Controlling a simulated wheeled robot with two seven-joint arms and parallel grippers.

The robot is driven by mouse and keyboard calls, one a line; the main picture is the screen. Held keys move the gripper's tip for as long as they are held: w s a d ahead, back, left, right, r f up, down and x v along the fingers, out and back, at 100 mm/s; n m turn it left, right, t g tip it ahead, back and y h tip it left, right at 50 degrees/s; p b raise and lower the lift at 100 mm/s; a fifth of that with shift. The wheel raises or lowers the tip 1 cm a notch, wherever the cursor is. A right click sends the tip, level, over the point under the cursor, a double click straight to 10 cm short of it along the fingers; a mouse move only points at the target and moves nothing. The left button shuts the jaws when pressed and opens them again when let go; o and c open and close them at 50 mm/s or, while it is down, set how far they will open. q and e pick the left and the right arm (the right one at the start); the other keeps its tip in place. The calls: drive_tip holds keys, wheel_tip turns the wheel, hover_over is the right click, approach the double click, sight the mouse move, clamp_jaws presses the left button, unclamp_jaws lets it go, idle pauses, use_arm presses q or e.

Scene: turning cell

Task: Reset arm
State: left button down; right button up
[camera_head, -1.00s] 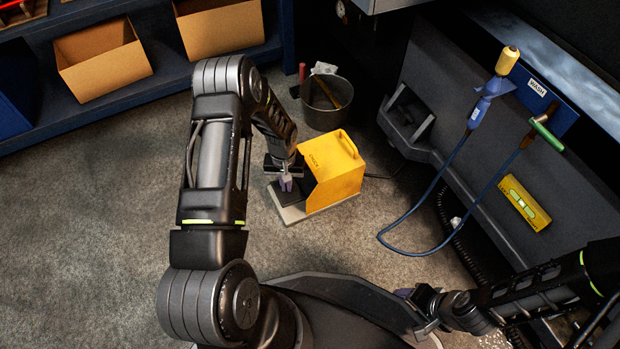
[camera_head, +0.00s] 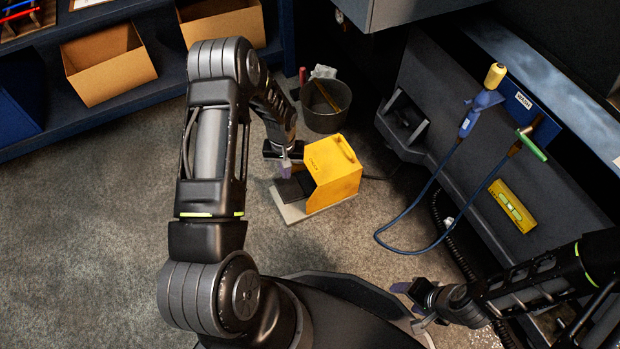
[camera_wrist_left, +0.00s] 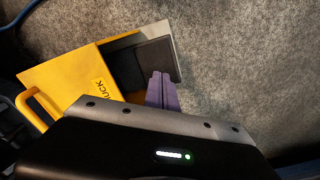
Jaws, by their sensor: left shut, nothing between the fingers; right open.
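My left gripper (camera_head: 285,170) is shut and empty, pointing down beside the black pedal of the yellow foot-pedal box (camera_head: 335,172) on the floor. In the left wrist view its purple fingers (camera_wrist_left: 161,92) are together and overlap the edge of the dark pedal (camera_wrist_left: 155,62); I cannot tell whether they touch it. The yellow box also shows in that view (camera_wrist_left: 65,80), with lettering ending in "UCK" on its side. My right gripper (camera_head: 412,303) is at the lower right in the head view, open and empty, near my base.
A grey bucket (camera_head: 325,108) with tools stands behind the yellow box. A blue hose (camera_head: 412,250) hangs from the machine at the right, where a yellow level (camera_head: 512,206) sits. Shelves with cardboard boxes (camera_head: 108,68) line the back left. The floor at left is clear.

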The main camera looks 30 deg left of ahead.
idle(0.3)
use_arm(q)
drive_tip(key=s+d+f+m+t+h, duration=0.1)
drive_tip(key=s+d, duration=0.2)
drive_tip(key=d, duration=0.6)
drive_tip(key=s+d+f+m+h, duration=0.15)
drive_tip(key=s+d, duration=0.25)
drive_tip(key=d, duration=0.5)
drive_tip(key=s+d+r+h, duration=0.1)
drive_tip(key=s+d+r, duration=0.3)
drive_tip(key=s+d, duration=0.65)
drive_tip(key=s+d+r+p, duration=0.1)
drive_tip(key=s+r+p, duration=0.2)
drive_tip(key=r+p, duration=3.1)
drive_tip(key=shift+s+r+m+h+p, duration=0.15)
drive_tip(key=shift+r+m+h+p, duration=0.15)
drive_tip(key=shift+r+m+h, duration=0.05)
use_arm(e)
wheel_tip(320, 180, up, 35)
drive_tip(key=s+a, duration=0.1)
drive_tip(key=s, duration=0.1)
drive_tip(key=shift+s+a+g+y, duration=0.3)
drive_tip(key=shift+s+a+g, duration=0.05)
drive_tip(key=shift+s+g, duration=0.05)
use_arm(q)
drive_tip(key=shift+d, duration=0.1)
